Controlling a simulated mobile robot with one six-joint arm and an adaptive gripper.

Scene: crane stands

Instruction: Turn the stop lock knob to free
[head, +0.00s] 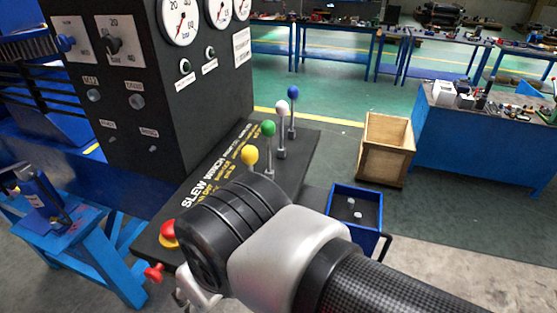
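A red mushroom button on a yellow base (168,234) sits at the near left corner of the dark lever console (208,193). A smaller red knob (154,272) sticks out just below it, at the console's front edge. I cannot read a label on either, so I cannot tell for sure which is the stop lock knob, nor its setting. My gripper (190,298) shows only as a small grey part under my wrist, just right of the smaller red knob and seemingly apart from it. Its fingers are mostly hidden, and my wrist covers the console's near end.
Levers with yellow (249,155), green (268,128), white (281,107) and blue (293,92) balls rise behind my wrist. A black gauge panel (205,95) stands behind left. A blue bin (355,190) and wooden crate (386,148) are at right. Blue trestle (75,245) at left.

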